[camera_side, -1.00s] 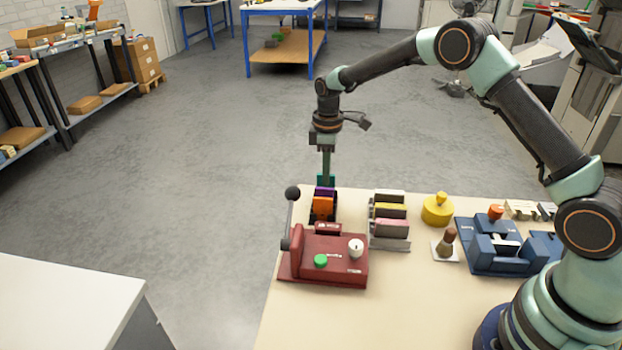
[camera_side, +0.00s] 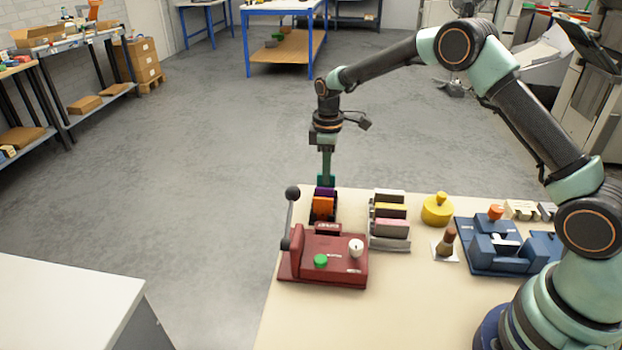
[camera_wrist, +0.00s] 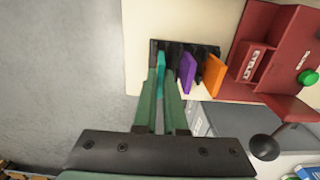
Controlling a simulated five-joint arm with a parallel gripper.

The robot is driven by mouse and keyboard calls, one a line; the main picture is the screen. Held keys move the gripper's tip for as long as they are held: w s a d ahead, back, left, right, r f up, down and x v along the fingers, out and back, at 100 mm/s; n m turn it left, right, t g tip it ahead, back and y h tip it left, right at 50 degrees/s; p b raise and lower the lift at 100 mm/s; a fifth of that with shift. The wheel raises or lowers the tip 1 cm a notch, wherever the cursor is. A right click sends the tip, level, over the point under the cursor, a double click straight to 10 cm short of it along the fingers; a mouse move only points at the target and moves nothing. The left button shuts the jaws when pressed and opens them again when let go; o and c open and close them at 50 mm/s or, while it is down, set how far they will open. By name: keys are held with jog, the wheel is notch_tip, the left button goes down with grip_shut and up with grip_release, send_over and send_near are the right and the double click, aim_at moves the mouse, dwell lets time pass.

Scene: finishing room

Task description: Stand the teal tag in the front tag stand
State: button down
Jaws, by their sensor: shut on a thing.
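My gripper (camera_wrist: 162,84) is shut on the teal tag (camera_wrist: 161,66), which sticks out past the fingertips. In the side view, my gripper (camera_side: 326,172) points straight down, with the teal tag (camera_side: 326,181) at its tips. The tag is upright at the far end of a black tag stand (camera_wrist: 156,44), next to a purple tag (camera_wrist: 187,72) and an orange tag (camera_wrist: 213,75) that stand in it. In the side view the purple tag (camera_side: 325,191) partly hides the teal one. I cannot tell whether its lower edge sits in a slot.
A red press (camera_side: 330,260) with a lever stands close in front of the black stand. A grey stand (camera_side: 390,243) with yellow and pink pieces is to the right. A yellow pot (camera_side: 437,210) and a blue fixture (camera_side: 490,255) lie farther right. The table's left edge is near.

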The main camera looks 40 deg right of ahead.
jog(key=shift+f, duration=0.65)
jog(key=c, duration=1.3)
grip_release()
jog(key=shift+o, duration=0.2)
notch_tip(320, 180, up, 11)
